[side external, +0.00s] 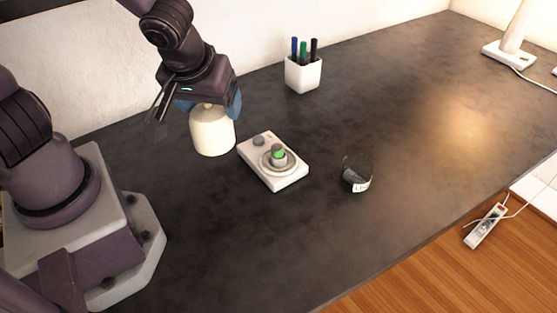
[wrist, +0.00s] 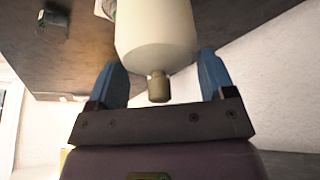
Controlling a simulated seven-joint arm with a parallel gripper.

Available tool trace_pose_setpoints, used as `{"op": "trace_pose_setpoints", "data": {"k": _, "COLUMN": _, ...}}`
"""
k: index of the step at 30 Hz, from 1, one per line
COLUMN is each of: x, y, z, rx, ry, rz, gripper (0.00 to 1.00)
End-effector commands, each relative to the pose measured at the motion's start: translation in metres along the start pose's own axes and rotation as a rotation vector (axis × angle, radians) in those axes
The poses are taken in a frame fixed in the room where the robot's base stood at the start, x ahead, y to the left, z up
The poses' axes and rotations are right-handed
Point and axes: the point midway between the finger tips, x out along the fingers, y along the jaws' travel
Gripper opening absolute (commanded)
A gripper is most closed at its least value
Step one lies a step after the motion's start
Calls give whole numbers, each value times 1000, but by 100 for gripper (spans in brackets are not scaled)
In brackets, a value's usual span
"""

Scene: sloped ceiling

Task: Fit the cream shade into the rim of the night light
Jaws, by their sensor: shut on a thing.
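The cream shade (side external: 212,132) is a rounded cylinder with a small knob on top. My gripper (side external: 208,104) is shut on it from above, with the blue fingers on either side. In the wrist view the shade (wrist: 156,35) hangs between the fingers, its brownish knob (wrist: 158,88) towards the palm. The shade is upright, left of the night light; I cannot tell how far it is above the table. The night light (side external: 290,178) is a white block with a round rim (side external: 265,164), a green-topped centre piece and a grey knob. Only a white corner shows in the wrist view (wrist: 106,8).
A white cup of pens (side external: 303,74) stands behind the night light. A small dark, clear-sided item with a white label (side external: 356,179) is to its right. A lamp base (side external: 508,54) is at the far right. A power strip (side external: 485,226) lies beyond the front edge. Much of the dark tabletop is clear.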

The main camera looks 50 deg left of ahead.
Motion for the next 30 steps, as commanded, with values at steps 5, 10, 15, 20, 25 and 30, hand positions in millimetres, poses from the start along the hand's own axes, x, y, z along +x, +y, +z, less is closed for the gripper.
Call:
{"op": "trace_pose_setpoints", "data": {"k": 5, "x": 7, "y": -3, "z": -4, "rx": -68, "ry": 0, "rz": -32, "gripper": 52}}
{"op": "trace_pose_setpoints", "data": {"k": 10, "x": 23, "y": 12, "z": -17, "rx": -75, "ry": 7, "rz": -37, "gripper": 52}}
{"op": "trace_pose_setpoints", "data": {"k": 15, "x": 44, "y": 32, "z": -32, "rx": -78, "ry": 7, "rz": -36, "gripper": 52}}
{"op": "trace_pose_setpoints", "data": {"k": 20, "x": 69, "y": 56, "z": -50, "rx": -77, "ry": 2, "rz": -34, "gripper": 52}}
{"op": "trace_pose_setpoints", "data": {"k": 25, "x": 105, "y": 74, "z": -53, "rx": -73, "ry": 2, "rz": -33, "gripper": 52}}
{"op": "trace_pose_setpoints", "data": {"k": 30, "x": 123, "y": 85, "z": -56, "rx": -71, "ry": 2, "rz": -29, "gripper": 52}}
